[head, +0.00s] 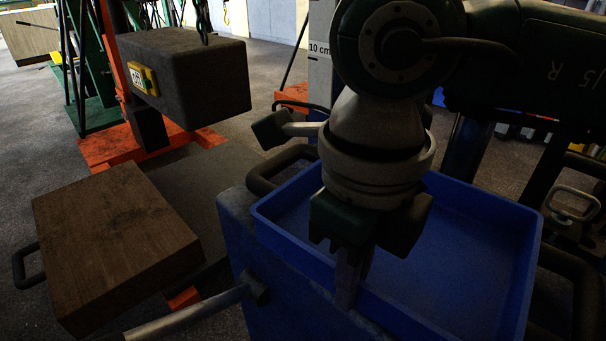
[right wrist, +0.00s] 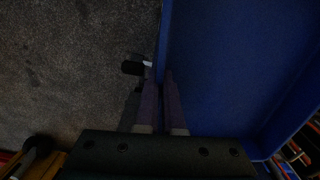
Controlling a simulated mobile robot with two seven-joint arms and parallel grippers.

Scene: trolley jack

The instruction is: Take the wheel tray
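The wheel tray, taken to be the blue open tray (head: 480,215), fills the lower right of the head view, with low walls and an empty-looking floor. In the right wrist view the tray (right wrist: 235,65) takes the right half. My right gripper (head: 350,290) points down at the tray's left wall. In the right wrist view its fingers (right wrist: 160,100) lie close together on either side of that wall and appear shut on it. My arm and gripper hide part of the tray. My left gripper is in neither view.
A brown block (head: 115,240) with a dark handle stands left of the tray. A dark hanging block (head: 185,75) with a yellow label is above an orange base (head: 110,145). Metal bars (head: 200,312) with dark ends stick out near the tray. Grey floor (right wrist: 70,70) lies left of it.

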